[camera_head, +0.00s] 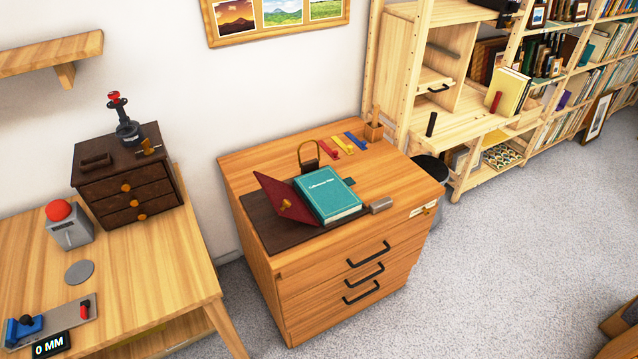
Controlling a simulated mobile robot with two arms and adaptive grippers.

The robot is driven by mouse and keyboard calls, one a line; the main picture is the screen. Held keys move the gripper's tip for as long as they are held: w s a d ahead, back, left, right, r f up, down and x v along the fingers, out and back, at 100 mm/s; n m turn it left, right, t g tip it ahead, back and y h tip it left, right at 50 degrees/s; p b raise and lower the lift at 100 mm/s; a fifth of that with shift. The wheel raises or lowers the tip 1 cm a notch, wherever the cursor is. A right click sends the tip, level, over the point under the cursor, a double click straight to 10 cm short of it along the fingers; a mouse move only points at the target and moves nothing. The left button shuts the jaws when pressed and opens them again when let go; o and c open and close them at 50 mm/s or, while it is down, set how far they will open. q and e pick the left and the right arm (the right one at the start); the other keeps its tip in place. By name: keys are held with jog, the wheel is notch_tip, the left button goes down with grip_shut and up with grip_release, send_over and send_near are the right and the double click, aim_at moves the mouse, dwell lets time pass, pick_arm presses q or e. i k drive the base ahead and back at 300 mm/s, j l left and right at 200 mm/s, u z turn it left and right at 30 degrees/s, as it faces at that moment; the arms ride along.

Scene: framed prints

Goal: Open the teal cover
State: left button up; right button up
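A teal book (328,193) with white lettering on its front cover lies shut on top of a wooden drawer cabinet (235,170). A dark brown mat or board (268,228) is under its left side. A maroon panel (281,196) with a small gold detail stands tilted up along the book's left edge; I cannot tell whether it is joined to the book. Neither of my grippers is in view.
Behind the book are a padlock-like object (309,156) with a gold loop and red, yellow and blue strips (343,145). A small grey block (381,205) lies to its right. A workbench (150,265) stands left, shelves (470,120) at the back right.

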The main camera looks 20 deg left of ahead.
aim_at(331, 194)
jog(key=i+l+u, duration=0.15)
jog(key=u, duration=0.35)
jog(key=l+u, duration=0.45)
jog(key=i+l+u, duration=0.1)
jog(key=u, duration=0.4)
jog(key=l+u, duration=0.1)
jog(key=l, duration=0.45)
jog(key=l+u, duration=0.1)
jog(key=l, duration=0.45)
jog(key=k+l+u, duration=0.1)
jog(key=l, duration=0.45)
jog(key=k+l+u, duration=0.1)
jog(key=l, duration=0.45)
jog(key=k+l+u, duration=0.1)
jog(key=l, duration=0.45)
